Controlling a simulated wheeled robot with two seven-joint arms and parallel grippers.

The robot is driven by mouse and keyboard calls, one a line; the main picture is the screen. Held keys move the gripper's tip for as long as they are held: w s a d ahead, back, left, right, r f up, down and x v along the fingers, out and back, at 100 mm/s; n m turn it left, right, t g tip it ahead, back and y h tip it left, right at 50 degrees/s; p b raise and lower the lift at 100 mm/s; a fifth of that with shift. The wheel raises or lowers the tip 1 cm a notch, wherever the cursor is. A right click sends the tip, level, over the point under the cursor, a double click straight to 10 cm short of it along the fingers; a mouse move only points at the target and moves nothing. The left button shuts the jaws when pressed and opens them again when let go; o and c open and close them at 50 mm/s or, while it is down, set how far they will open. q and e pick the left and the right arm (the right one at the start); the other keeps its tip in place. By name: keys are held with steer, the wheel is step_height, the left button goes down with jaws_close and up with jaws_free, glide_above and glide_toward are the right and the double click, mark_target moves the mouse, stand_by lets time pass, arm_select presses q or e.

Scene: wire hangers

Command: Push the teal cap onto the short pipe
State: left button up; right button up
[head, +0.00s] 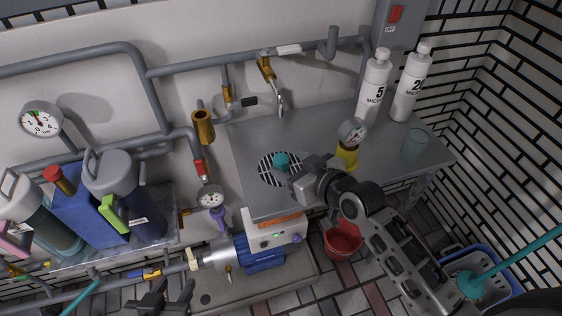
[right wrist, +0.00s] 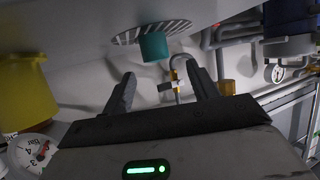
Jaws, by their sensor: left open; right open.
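The teal cap (head: 281,160) stands on the round slotted drain (head: 268,178) in the grey metal worktop. My right gripper (head: 296,176) is just right of the cap in the head view, open and empty. In the right wrist view the cap (right wrist: 154,47) is ahead of and between the two spread fingers of the right gripper (right wrist: 163,82), apart from both. My left gripper (head: 163,296) is open and empty at the bottom edge. A short upturned grey pipe end (head: 332,42) shows on the wall; I cannot tell whether it is the short pipe.
A yellow-based gauge (head: 348,155) stands close behind my right gripper. Two white bottles (head: 373,85) and a clear cup (head: 416,144) stand farther right on the worktop (head: 310,130). A brass tap (head: 268,68) hangs over the back. A red bucket (head: 343,240) is on the floor.

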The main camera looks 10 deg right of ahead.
mark_target(285, 162)
steer(key=x, duration=0.4)
steer(key=shift+w+d+f, duration=0.1)
steer(key=shift+w+f, duration=0.2)
steer(key=shift+f, duration=0.1)
steer(key=shift+w+a+f, duration=0.2)
steer(key=shift+w, duration=0.2)
arm_select(q)
steer(key=shift+w+d+r, duration=0.15)
arm_select(e)
steer(key=c, duration=1.1)
arm_select(q)
steer(key=shift+f, duration=0.2)
arm_select(e)
steer(key=shift+r, duration=0.1)
